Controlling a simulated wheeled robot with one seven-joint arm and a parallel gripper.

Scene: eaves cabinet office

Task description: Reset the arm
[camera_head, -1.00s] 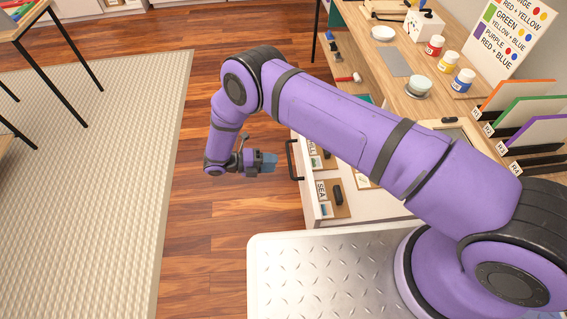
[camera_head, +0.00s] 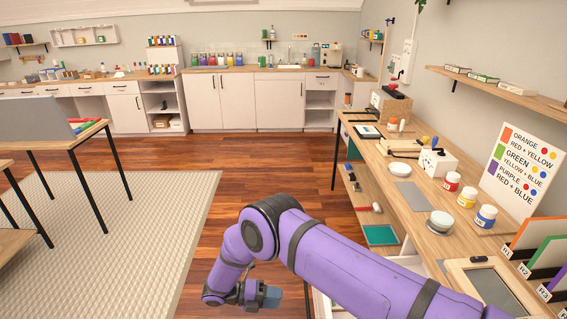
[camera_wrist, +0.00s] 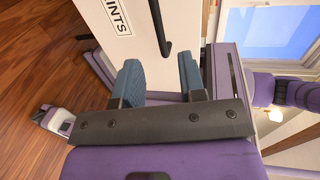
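My purple arm (camera_head: 340,262) reaches from the lower right and bends down at the elbow. My gripper (camera_head: 271,297) is low in the head view, over the wooden floor beside the long workbench. In the wrist view my gripper (camera_wrist: 160,80) has its two blue finger pads apart with nothing between them. Beyond them is a white front panel (camera_wrist: 125,50) with a black handle (camera_wrist: 158,25) and a label whose visible end reads "INTS". The pads appear apart from the handle.
The workbench (camera_head: 405,215) on the right holds paint jars (camera_head: 466,197), a bowl (camera_head: 440,221) and coloured panels (camera_head: 545,245). Patterned matting (camera_head: 120,240) and a table (camera_head: 75,140) are at left. White cabinets (camera_head: 245,100) line the back. Floor (camera_head: 290,165) in the middle is clear.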

